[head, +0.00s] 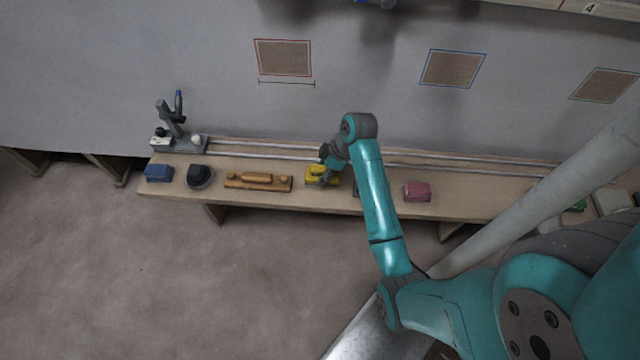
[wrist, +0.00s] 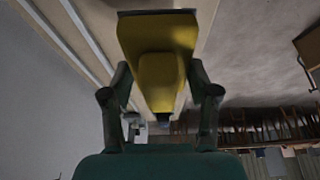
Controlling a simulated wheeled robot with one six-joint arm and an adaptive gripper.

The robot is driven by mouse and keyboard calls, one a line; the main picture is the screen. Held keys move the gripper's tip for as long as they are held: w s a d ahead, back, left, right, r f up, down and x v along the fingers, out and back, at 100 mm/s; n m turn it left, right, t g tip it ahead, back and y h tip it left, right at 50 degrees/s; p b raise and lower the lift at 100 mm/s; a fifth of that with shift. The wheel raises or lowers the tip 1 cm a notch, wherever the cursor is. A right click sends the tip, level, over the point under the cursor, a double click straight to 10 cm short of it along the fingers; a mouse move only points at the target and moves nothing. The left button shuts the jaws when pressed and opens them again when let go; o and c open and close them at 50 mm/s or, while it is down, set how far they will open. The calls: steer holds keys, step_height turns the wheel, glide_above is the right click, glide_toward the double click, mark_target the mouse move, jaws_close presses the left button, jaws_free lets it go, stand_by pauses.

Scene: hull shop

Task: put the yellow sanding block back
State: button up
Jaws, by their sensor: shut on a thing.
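The yellow sanding block (head: 320,173) is on the wooden bench (head: 225,202), or just above it; I cannot tell which. My gripper (head: 325,177) reaches it from above and is shut on it. In the wrist view the yellow block (wrist: 158,70) fills the space between the two dark fingers of my gripper (wrist: 160,100). Its underside edge looks dark at the top of that view. My gripper hides part of the block in the head view.
Along the bench stand a blue block (head: 159,172), a dark round tool (head: 200,176), an orange-brown wooden tool (head: 258,181) and a pink block (head: 417,191). A grey stand (head: 175,125) is at the left end. Metal rails (head: 260,151) run along the back. My arm hides a dark thing.

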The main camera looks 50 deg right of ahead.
mark_target(318, 187)
steer(key=shift+f, duration=3.25)
steer(key=shift+f, duration=0.1)
steer(key=o, duration=1.1)
steer(key=v, duration=1.2)
